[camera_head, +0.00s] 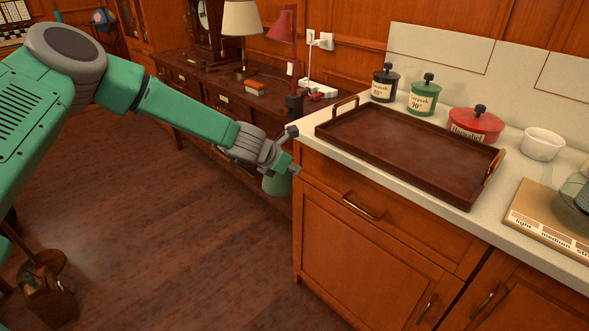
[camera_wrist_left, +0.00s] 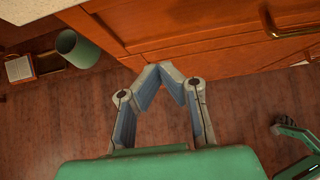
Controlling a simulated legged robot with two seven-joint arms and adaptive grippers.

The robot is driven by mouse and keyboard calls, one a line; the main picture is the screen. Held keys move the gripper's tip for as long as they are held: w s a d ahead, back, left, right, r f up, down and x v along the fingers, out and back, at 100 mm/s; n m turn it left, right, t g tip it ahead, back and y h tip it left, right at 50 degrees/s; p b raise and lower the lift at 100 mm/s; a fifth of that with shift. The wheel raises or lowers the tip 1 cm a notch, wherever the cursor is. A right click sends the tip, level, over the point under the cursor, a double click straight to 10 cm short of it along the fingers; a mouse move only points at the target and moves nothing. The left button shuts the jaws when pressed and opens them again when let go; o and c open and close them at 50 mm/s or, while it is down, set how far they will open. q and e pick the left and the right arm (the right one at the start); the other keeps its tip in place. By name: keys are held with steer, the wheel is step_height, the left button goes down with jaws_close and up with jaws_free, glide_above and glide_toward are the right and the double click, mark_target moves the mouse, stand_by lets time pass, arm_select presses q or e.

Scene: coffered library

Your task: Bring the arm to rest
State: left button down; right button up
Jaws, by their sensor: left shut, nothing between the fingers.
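My left arm (camera_head: 185,112) is green with grey joints and reaches in from the left in the head view. My left gripper (camera_head: 294,158) is beside the left front corner of the counter, in front of the cabinet's side. In the left wrist view the fingertips of my left gripper (camera_wrist_left: 160,68) meet, and nothing is held between them. Its fingers are over the wooden floor, close to the cabinet front. From the head view I cannot tell whether it touches the cabinet. My right gripper cannot be made out in either view.
The counter holds a brown tray (camera_head: 400,150), canisters (camera_head: 423,97), a red pot (camera_head: 474,126) and a white bowl (camera_head: 542,145). A green bin (camera_wrist_left: 78,48) stands on the floor by the cabinet. A desk (camera_head: 205,85) with lamps is behind. The floor (camera_head: 160,230) left of the cabinet is open.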

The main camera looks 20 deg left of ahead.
arm_select(q)
steer(key=p+v, duration=0.1)
steer(key=v, duration=0.6)
steer(key=s+d+f+m+g+y, duration=0.15)
steer(key=s+d+f+m, duration=0.25)
steer(key=s+f+m, duration=0.4)
steer(key=s+d+f+m+g, duration=0.35)
steer(key=s+f+m, duration=0.25)
steer(key=s+f, duration=0.3)
steer(key=s+a+f+m+g+y, duration=0.1)
steer(key=s+m, duration=0.8)
steer(key=s, duration=0.3)
steer(key=s+a+f+m+g, duration=0.1)
steer(key=s+a+m+g, duration=0.1)
steer(key=s+m, duration=0.7)
steer(key=s, duration=0.2)
steer(key=shift+s+a+f+y, duration=0.3)
steer(key=shift+s+y, duration=0.05)
steer(key=shift+s, duration=0.05)
